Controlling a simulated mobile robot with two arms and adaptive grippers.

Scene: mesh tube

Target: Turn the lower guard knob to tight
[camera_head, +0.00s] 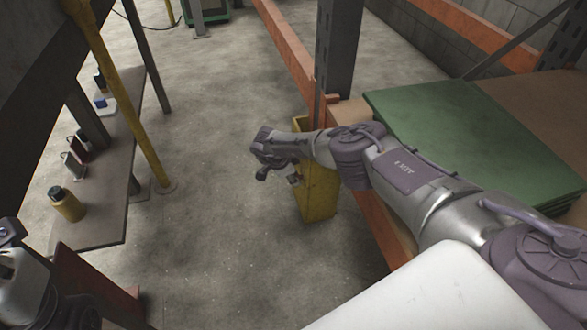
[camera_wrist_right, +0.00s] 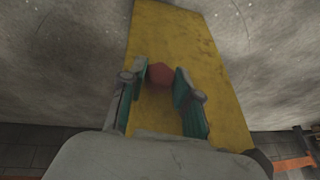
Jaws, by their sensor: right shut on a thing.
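A yellow guard post (camera_head: 319,193) stands on the floor at the foot of the grey rack upright. Its yellow face also fills the middle of the right wrist view (camera_wrist_right: 195,35). A small red knob (camera_wrist_right: 160,74) sits on that face. My right gripper (camera_head: 279,166) is beside the post, and its green-padded fingers are shut on the red knob, one on each side. The gripper body hides the lower part of the face. Part of my left arm (camera_head: 22,282) shows at the bottom left; its fingers cannot be made out.
An orange rack beam and shelf with a green board (camera_head: 455,140) lie right of the post, under my right arm. At left, a grey bench (camera_head: 98,225) holds a yellow jar (camera_head: 67,207) and small items. A yellow pole (camera_head: 125,105) stands beside it. The floor between is clear.

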